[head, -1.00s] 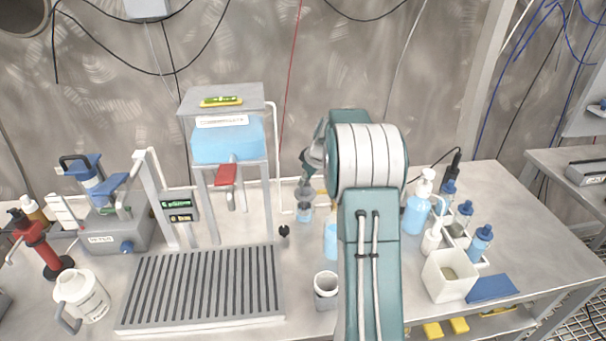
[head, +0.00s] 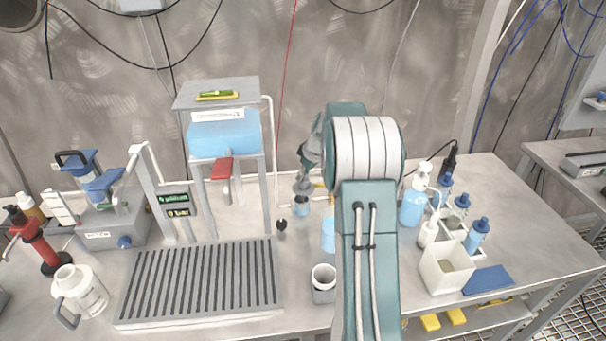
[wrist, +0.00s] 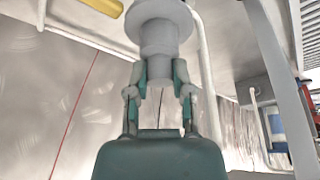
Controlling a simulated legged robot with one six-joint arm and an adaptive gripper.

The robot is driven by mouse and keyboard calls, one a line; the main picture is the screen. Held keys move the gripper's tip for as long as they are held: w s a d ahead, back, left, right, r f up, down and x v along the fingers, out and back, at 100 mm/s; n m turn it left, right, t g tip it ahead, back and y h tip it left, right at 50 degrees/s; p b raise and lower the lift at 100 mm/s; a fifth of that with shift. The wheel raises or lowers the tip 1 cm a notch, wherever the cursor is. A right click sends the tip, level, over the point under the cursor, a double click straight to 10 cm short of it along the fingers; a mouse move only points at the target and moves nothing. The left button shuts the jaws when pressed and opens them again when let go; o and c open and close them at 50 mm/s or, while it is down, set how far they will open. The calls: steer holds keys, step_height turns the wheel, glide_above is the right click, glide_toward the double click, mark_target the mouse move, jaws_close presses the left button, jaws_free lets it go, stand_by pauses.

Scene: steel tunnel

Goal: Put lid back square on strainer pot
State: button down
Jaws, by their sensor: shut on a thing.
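My gripper (wrist: 160,85) is shut on a pale grey, stepped round piece (wrist: 160,35), which looks like the lid held by its narrower stem. Its wider flange lies beyond the fingertips in the wrist view. In the head view my gripper (head: 306,170) points down, partly behind my arm, with the grey piece (head: 303,187) at its tip. Directly below is a small pot with blue in it (head: 301,208), likely the strainer pot. Whether the lid touches its rim, or sits square, I cannot tell. The wrist view does not clearly show the pot.
A rig with a blue tank (head: 224,135) and red lever (head: 222,170) stands left of my gripper. Bottles (head: 412,205) and a white box (head: 445,268) stand right.

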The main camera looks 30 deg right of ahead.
mark_target(301, 182)
steer(key=shift+a, duration=0.2)
steer(key=shift+a+f, duration=0.1)
steer(key=shift+f, duration=0.2)
steer(key=shift+a+f, duration=0.1)
steer(key=shift+f, duration=0.55)
steer(key=shift+f, duration=0.15)
steer(key=shift+f, duration=0.4)
steer(key=shift+c, duration=2.1)
jaws_free()
